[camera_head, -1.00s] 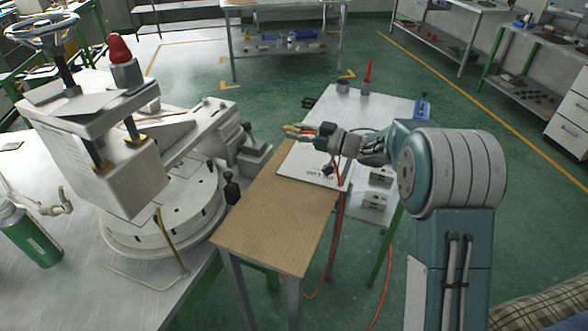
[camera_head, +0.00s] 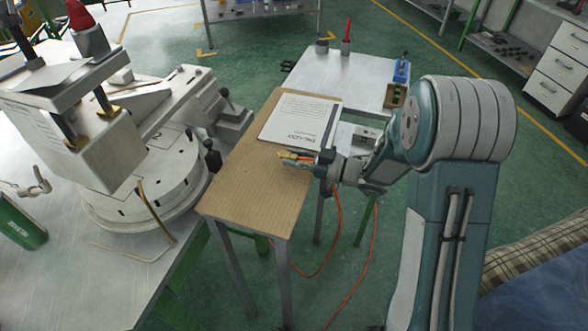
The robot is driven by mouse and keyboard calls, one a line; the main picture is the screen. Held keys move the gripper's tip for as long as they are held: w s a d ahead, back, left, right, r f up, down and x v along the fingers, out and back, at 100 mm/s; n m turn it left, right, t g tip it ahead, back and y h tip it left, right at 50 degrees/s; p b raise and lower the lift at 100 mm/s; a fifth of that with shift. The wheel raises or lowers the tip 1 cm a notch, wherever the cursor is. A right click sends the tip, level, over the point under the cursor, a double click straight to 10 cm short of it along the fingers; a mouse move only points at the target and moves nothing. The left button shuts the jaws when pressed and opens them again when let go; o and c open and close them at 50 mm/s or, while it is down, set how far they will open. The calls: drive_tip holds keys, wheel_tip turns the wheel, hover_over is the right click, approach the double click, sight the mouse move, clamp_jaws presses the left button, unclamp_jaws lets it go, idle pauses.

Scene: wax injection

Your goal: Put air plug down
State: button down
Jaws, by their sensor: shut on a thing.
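My gripper (camera_head: 312,167) is shut on the air plug (camera_head: 294,157), a small piece with yellow and orange-red parts. It is over the right side of the small wooden table (camera_head: 250,188), just in front of the white book or folder on it. I cannot tell whether the plug touches the tabletop. An orange-red hose (camera_head: 338,225) hangs below the gripper and runs down to the green floor. The fingers are small in the picture and partly hide the plug.
The white book or folder (camera_head: 300,118) lies at the table's far end. The wax injection machine (camera_head: 140,170) stands on the metal bench at left. A grey metal table (camera_head: 350,75) with several small items is behind. The front of the wooden top is clear.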

sight(295, 173)
drive_tip(key=shift+s+d+f, duration=0.1)
drive_tip(key=shift+s+f, duration=0.05)
drive_tip(key=shift+f, duration=0.8)
drive_tip(key=shift+s+d+f, duration=0.1)
drive_tip(key=shift+s+f, duration=0.05)
drive_tip(key=shift+f, duration=0.75)
drive_tip(key=shift+a, duration=0.1)
drive_tip(key=shift+c, duration=2.3)
unclamp_jaws()
drive_tip(key=shift+f, duration=0.1)
